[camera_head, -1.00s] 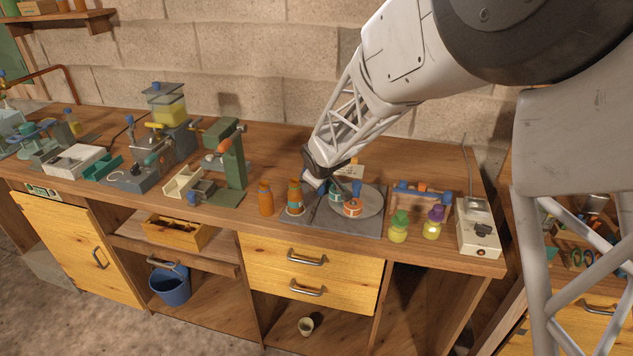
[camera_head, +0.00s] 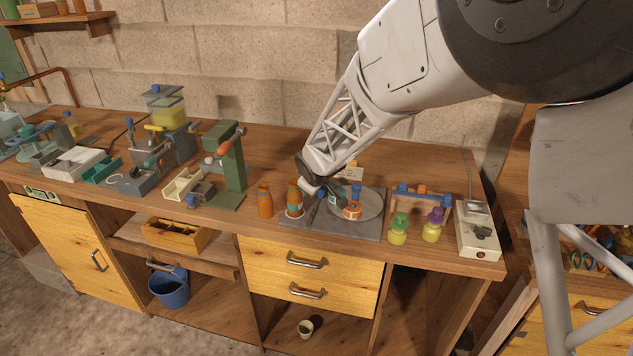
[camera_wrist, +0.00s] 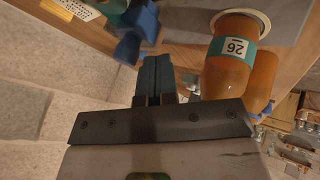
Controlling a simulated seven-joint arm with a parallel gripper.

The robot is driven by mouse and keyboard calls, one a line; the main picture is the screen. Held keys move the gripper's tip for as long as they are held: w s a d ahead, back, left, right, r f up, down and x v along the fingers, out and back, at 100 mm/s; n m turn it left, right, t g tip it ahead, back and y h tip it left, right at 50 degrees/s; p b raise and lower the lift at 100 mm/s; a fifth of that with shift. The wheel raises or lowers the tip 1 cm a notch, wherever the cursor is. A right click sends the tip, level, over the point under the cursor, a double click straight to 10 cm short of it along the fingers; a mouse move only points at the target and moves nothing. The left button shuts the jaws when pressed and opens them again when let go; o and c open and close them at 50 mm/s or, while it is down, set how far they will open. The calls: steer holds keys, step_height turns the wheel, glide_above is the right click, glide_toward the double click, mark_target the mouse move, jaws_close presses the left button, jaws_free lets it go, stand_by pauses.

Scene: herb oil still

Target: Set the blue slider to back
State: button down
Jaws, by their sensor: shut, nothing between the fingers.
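My gripper (camera_head: 314,190) is low over the grey plate (camera_head: 310,222), just right of an orange bottle with a teal band (camera_head: 294,198). In the wrist view my gripper (camera_wrist: 152,57) has its dark fingers together and empty. A blue piece (camera_wrist: 138,28) is right at or just beyond the fingertips; it may be the blue slider, and I cannot tell whether they touch. The wrist view shows the bottle, labelled 26 (camera_wrist: 228,62), close to the right of the fingers. In the head view my gripper hides the blue piece, so its position along any track is unclear.
A round disc (camera_head: 372,204) right of my gripper carries an orange tin (camera_head: 352,210) and a teal one. Another orange bottle (camera_head: 265,201) stands to the left. Green (camera_head: 398,229) and purple-topped (camera_head: 433,225) flasks stand right. A green press (camera_head: 232,165) is farther left.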

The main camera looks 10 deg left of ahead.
steer(key=shift+s+a, duration=0.2)
steer(key=shift+s, duration=0.65)
steer(key=v, duration=1)
steer(key=shift+d, duration=0.1)
steer(key=s+d+r+m+h, duration=0.1)
steer(key=s+d+r+m, duration=0.2)
steer(key=d, duration=0.5)
steer(key=s+d+r+m+g+h, duration=0.1)
steer(key=s+d+r+m, duration=0.1)
steer(key=s+d, duration=0.45)
steer(key=s+d+r+m+h, duration=0.1)
steer(key=s+d+r+m, duration=0.15)
steer(key=d, duration=0.65)
steer(key=s+d+m+g, duration=0.1)
steer(key=s+d+m, duration=0.2)
steer(key=s+d, duration=0.3)
steer(key=s+d+m+g, duration=0.2)
steer(key=s+d, duration=0.5)
steer(key=s, duration=0.8)
steer(key=shift+s+d+r+m, duration=0.3)
steer(key=shift+r+m, duration=0.1)
steer(key=shift+m, duration=0.35)
